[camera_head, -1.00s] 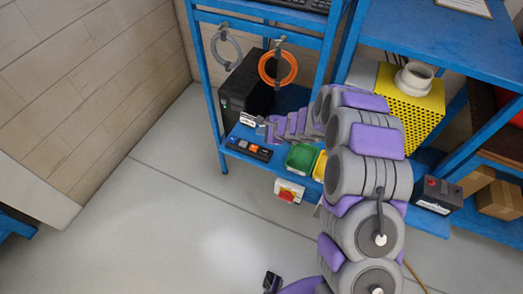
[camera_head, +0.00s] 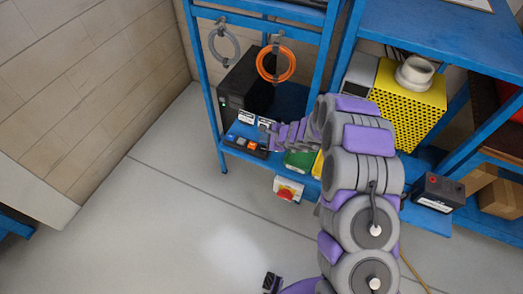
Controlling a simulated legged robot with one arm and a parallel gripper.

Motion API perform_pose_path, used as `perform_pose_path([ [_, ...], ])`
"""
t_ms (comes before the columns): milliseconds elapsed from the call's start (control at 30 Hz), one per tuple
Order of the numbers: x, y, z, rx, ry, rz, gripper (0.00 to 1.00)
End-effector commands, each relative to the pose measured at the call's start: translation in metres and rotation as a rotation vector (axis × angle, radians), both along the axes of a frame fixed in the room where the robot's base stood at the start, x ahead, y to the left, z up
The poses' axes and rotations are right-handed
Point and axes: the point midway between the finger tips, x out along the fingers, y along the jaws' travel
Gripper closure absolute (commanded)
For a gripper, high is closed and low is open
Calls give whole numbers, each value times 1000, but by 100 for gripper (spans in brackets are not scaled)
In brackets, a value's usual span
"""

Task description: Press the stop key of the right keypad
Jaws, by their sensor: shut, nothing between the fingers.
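A dark keypad strip (camera_head: 246,147) with small blue, grey and orange keys lies on the blue lower shelf, near its front left edge. I cannot tell where one keypad ends and another begins, nor which key is the stop key. Two small white labels stand behind it, one at the left (camera_head: 246,117) and one at the right (camera_head: 266,121). My gripper (camera_head: 268,139) is shut and empty at the thin end of my purple and grey arm, close to the right end of the strip. Its fingertips are too small to tell whether they touch it.
A black box (camera_head: 240,85) stands behind the keys. A green bin (camera_head: 300,160) and a yellow bin (camera_head: 318,165) sit to the right, partly behind my arm. A red button on a white box (camera_head: 288,189) is at the shelf's front. Grey and orange cable coils (camera_head: 276,64) hang above.

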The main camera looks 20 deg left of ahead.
Motion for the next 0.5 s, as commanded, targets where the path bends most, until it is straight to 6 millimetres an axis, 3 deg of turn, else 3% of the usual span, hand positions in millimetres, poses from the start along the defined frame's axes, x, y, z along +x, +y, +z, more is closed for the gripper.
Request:
perform_pose_path([
  [200,0,4,-27,-3,-1,1,100],
  [500,-1,8,-36,-6,-1,1,100],
])
